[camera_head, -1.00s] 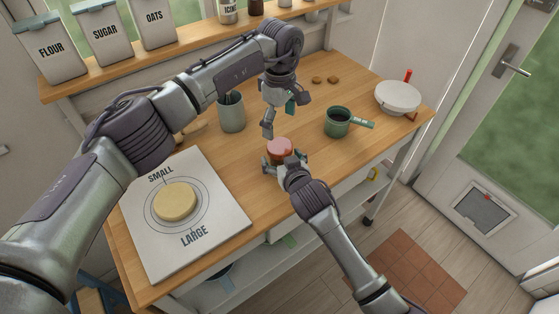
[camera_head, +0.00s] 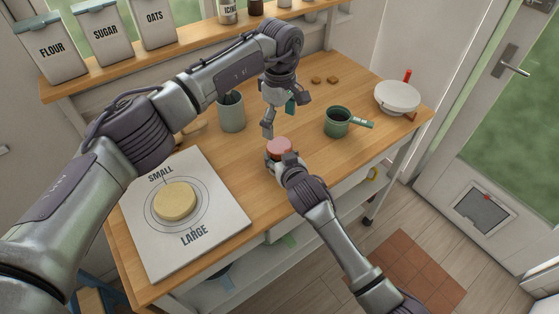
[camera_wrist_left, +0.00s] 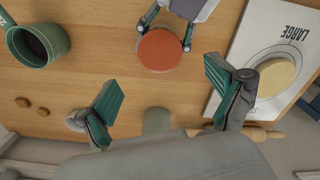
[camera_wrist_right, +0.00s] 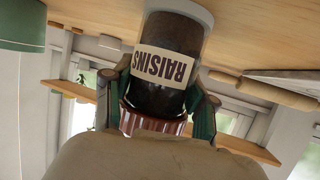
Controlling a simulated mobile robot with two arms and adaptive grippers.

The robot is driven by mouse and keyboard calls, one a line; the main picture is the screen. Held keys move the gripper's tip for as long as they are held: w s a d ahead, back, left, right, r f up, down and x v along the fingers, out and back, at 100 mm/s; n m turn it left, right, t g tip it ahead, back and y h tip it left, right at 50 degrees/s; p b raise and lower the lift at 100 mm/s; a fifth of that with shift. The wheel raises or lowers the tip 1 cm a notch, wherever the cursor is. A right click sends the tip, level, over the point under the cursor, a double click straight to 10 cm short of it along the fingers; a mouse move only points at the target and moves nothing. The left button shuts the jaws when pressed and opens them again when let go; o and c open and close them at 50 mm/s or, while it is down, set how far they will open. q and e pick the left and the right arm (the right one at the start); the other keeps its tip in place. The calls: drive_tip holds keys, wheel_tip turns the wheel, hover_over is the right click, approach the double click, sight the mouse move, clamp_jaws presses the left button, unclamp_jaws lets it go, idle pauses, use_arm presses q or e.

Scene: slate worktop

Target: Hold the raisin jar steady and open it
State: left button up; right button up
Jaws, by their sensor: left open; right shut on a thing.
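The raisin jar (camera_wrist_right: 165,65) is dark with a cream "RAISINS" label and a red lid (camera_head: 279,146). It stands upright on the wooden worktop, inverted in the right wrist view. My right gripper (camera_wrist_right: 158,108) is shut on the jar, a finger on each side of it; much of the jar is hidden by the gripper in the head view. My left gripper (camera_head: 285,115) is open and empty above and behind the jar. In the left wrist view the lid (camera_wrist_left: 160,50) lies beyond the spread fingertips (camera_wrist_left: 164,95), apart from them.
A green pot (camera_head: 338,122) stands right of the jar, with two small brown cubes (camera_head: 325,80) behind it. A grey-green canister (camera_head: 231,112) is at left rear. A white board (camera_head: 215,225) with a round dough piece (camera_head: 176,201) lies left.

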sight(279, 146)
clamp_jaws()
use_arm(q)
drive_tip(key=m, duration=0.4)
drive_tip(key=shift+m, duration=0.4)
drive_tip(key=m, duration=0.4)
drive_tip(key=shift+f, duration=0.1)
use_arm(e)
drive_tip(key=shift+f, duration=0.1)
use_arm(q)
drive_tip(key=shift+f, duration=3.9)
